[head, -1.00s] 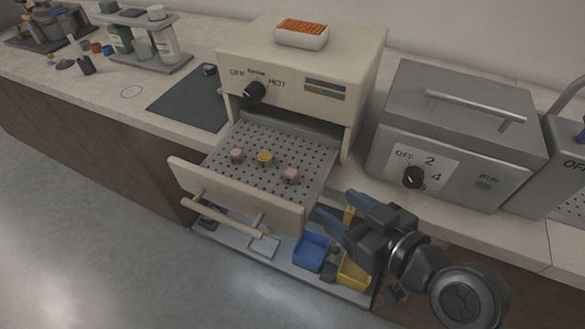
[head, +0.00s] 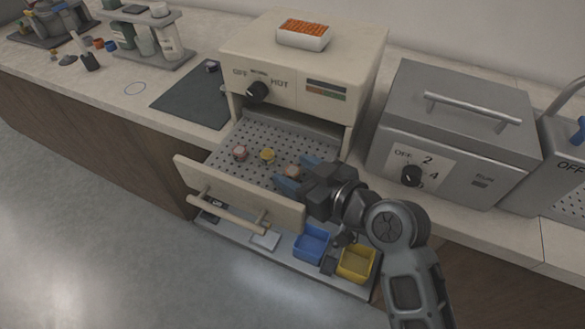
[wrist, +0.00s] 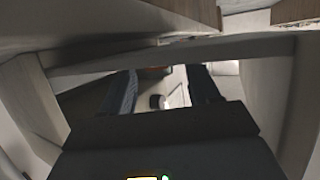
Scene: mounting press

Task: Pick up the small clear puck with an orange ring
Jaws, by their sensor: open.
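Three small pucks stand on the perforated floor of the open drawer (head: 228,172) in the head view. The right one (head: 291,171) looks pale with an orange-red ring. The middle one (head: 267,156) is yellow, and the left one (head: 240,153) is pale with a reddish ring. The two outer rings are hard to tell apart in colour. My gripper (head: 294,175) is open over the drawer's right side, its blue fingers on either side of the right puck in the picture. I cannot tell its height above it.
The drawer's front panel (head: 238,196) and handle stand before the pucks, and the beige press body (head: 300,65) rises behind. A blue bin (head: 312,244) and a yellow bin (head: 356,263) sit below. A grey box-shaped machine (head: 455,135) stands to the right.

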